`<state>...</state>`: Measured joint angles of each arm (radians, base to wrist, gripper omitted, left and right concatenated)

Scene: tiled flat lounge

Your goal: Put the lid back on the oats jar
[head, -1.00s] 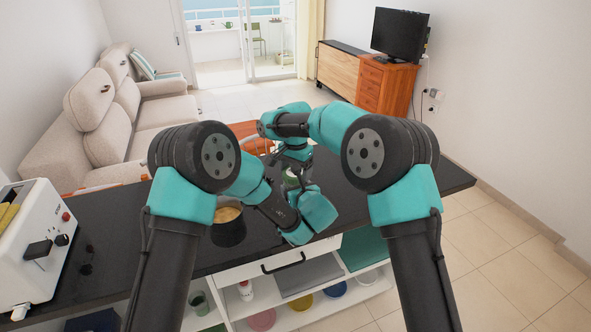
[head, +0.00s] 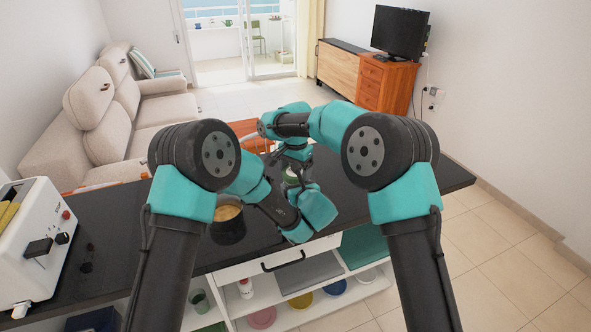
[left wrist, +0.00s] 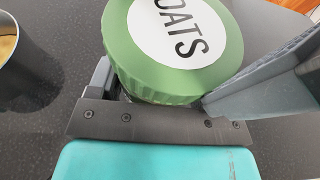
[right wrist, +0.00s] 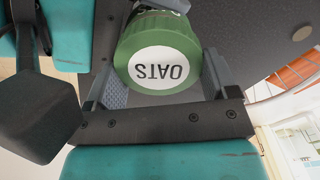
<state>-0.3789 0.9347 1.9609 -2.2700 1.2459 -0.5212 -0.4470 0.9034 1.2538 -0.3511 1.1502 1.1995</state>
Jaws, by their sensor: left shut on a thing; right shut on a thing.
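The green lid with a white OATS label (left wrist: 170,40) fills the top of the left wrist view. It also shows in the right wrist view (right wrist: 164,68), between the fingers of my right gripper (right wrist: 160,75), which is shut on it. The jar is almost wholly hidden under the lid; only a dark sliver shows below its rim. My left gripper (left wrist: 185,80) is shut on the jar below the lid. In the head view a small pale green patch of the jar and lid (head: 291,177) shows between the grippers. I cannot tell whether the lid sits flush on the jar.
A dark pot with tan contents (head: 228,228) stands on the black counter (head: 190,255), left of my grippers. A white toaster (head: 30,235) is at the far left. Shelves with bowls (head: 300,300) lie below the counter. The counter's right end (head: 430,180) is clear.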

